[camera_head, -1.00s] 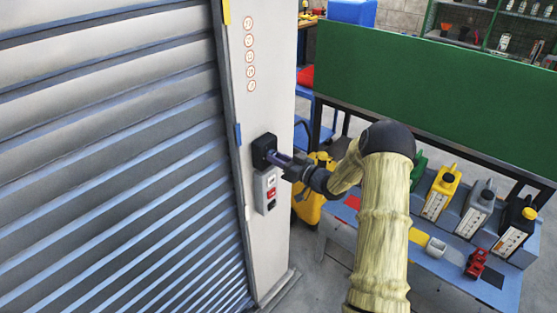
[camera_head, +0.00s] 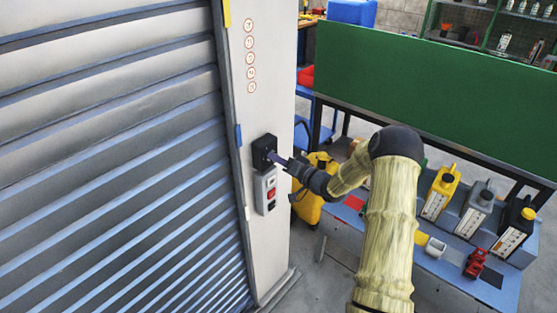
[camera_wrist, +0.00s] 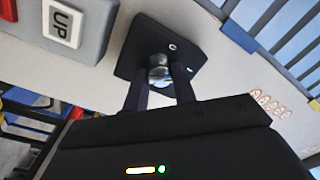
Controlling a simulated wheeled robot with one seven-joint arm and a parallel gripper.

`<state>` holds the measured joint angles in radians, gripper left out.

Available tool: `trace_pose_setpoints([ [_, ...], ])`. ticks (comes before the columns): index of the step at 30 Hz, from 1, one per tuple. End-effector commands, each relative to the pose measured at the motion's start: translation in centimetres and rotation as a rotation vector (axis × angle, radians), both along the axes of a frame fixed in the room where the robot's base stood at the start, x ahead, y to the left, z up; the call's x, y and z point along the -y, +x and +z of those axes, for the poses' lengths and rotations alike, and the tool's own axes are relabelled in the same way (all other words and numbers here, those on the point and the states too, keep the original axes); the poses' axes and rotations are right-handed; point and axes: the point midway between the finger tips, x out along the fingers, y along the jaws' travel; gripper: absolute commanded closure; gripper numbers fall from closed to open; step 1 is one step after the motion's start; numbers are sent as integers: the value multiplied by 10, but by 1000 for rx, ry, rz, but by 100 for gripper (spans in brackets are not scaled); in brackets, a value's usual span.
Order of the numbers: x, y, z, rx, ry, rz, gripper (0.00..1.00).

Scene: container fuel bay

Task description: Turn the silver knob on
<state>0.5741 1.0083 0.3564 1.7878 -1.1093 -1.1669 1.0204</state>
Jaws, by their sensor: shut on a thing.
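The silver knob (camera_wrist: 159,72) sits on a black square switch plate (camera_wrist: 190,42) on the pale door post. In the wrist view my gripper (camera_wrist: 159,86) has one finger on each side of the knob and is shut on it. White marks show on the plate beside the knob. In the head view the black switch plate (camera_head: 264,150) is on the post, and my gripper (camera_head: 277,158) reaches it from the right. The knob itself is hidden there by my fingers.
A ribbed roller shutter (camera_head: 110,170) fills the left. A blue-grey bench (camera_head: 440,285) with several jerrycans stands at the right.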

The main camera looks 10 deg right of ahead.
Motion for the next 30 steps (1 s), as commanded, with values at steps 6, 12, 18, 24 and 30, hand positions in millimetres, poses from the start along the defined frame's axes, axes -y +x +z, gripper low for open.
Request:
trace_pose_setpoints([
  [6,0,1,2,4,3,-1,96],
  [12,0,1,2,3,2,-1,52],
  [18,0,0,1,2,1,-1,52],
  [24,4,-4,-1,2,0,-2,52],
  [30,21,-26,-4,1,0,-4,52],
])
